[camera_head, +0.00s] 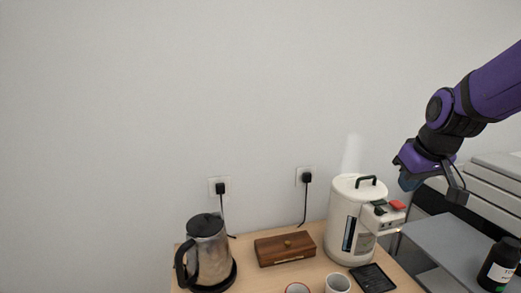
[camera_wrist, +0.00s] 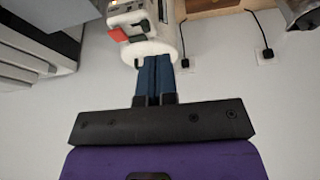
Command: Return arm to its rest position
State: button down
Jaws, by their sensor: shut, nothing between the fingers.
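My purple and black arm reaches in from the right in the head view. My gripper (camera_head: 406,181) is at its end, to the right of the white water boiler (camera_head: 346,215) and apart from it. In the wrist view my gripper (camera_wrist: 154,62) shows its two blue fingers pressed together with nothing between them. The white boiler (camera_wrist: 150,47) shows beyond the fingertips there, with its red and green buttons at the left.
On the wooden counter (camera_head: 245,278) stand a kettle (camera_head: 208,252), a wooden box (camera_head: 285,248), a white cup (camera_head: 338,284) and a black drip tray (camera_head: 372,278). A dark bottle (camera_head: 499,265) stands on a grey surface (camera_head: 440,245) at right.

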jog(key=s+a+r+m, duration=0.1)
jog(key=s+r, duration=0.2)
jog(key=s, duration=0.6)
jog(key=s+a+r+m, duration=0.1)
jog(key=s+r, duration=0.2)
jog(key=s, duration=0.7)
jog(key=shift+t, duration=0.3)
jog(key=shift+s, duration=0.15)
